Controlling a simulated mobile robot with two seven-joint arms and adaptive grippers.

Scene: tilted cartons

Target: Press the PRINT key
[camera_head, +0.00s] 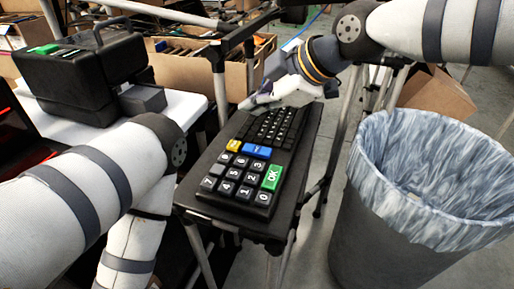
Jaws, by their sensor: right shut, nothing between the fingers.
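A dark keypad unit (227,196) lies on a small black stand. Near its front are numbered grey keys, a green OK key (272,178), a blue key (257,152) with a small pale label I cannot read, and a yellow key (234,146). I cannot make out the word PRINT on any key. Smaller black keys (275,126) fill the far half. My right gripper (249,103) is shut and empty at the far end of the keypad, with its fingertips pointing left; whether they touch it is unclear. My left gripper is outside the view.
A bin with a blue-white liner (430,165) stands at the right. A black case (75,70) sits on a white table (185,108) at the left. Open cartons (190,72) stand behind. My left arm fills the lower left.

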